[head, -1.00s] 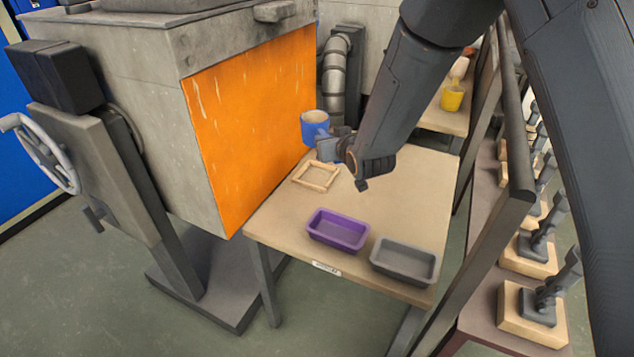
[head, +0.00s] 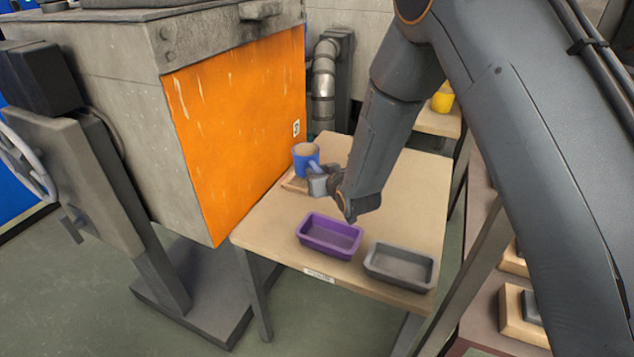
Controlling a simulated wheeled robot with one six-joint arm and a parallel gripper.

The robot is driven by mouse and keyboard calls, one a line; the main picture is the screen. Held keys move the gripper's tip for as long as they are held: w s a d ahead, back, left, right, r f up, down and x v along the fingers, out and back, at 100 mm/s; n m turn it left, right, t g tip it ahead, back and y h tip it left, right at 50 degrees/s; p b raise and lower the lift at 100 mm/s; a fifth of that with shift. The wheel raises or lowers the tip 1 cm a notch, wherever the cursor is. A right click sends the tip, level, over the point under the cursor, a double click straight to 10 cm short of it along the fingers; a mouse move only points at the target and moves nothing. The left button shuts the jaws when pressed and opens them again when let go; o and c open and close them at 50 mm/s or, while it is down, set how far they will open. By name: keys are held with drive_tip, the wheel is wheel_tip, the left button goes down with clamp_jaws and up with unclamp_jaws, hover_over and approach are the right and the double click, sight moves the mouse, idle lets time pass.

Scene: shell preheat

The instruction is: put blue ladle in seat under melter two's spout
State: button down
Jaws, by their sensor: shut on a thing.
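The blue ladle (head: 305,161) is upright at the back left of the table, beside the orange melter face. The pale wooden square frame (head: 293,184), which looks like the seat, shows below the ladle's left side and is mostly hidden by the ladle and gripper. I cannot tell whether the ladle's base rests inside the frame or just above it. My gripper (head: 318,181) is shut on the ladle's handle side, reaching in from the right. The melter's orange face (head: 240,125) carries a small white tag with a mark like a 2 (head: 296,128). No spout shows clearly.
A purple tray (head: 330,235) and a grey tray (head: 400,266) stand on the table's front part (head: 270,228). A yellow cup (head: 442,101) is on a far surface. A ribbed pipe (head: 323,82) rises behind. The table's middle is clear.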

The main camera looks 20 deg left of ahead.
drive_tip(key=shift+f, duration=1.8)
drive_tip(key=c, duration=1.5)
unclamp_jaws()
drive_tip(key=shift+f, duration=0.15)
drive_tip(key=shift+c, duration=0.2)
drive_tip(key=shift+s+r, duration=0.1)
drive_tip(key=shift+r, duration=0.1)
drive_tip(key=v, duration=1.1)
drive_tip(key=shift+s+d+b, duration=0.25)
drive_tip(key=shift+s+b, duration=0.1)
drive_tip(key=shift+r, duration=0.15)
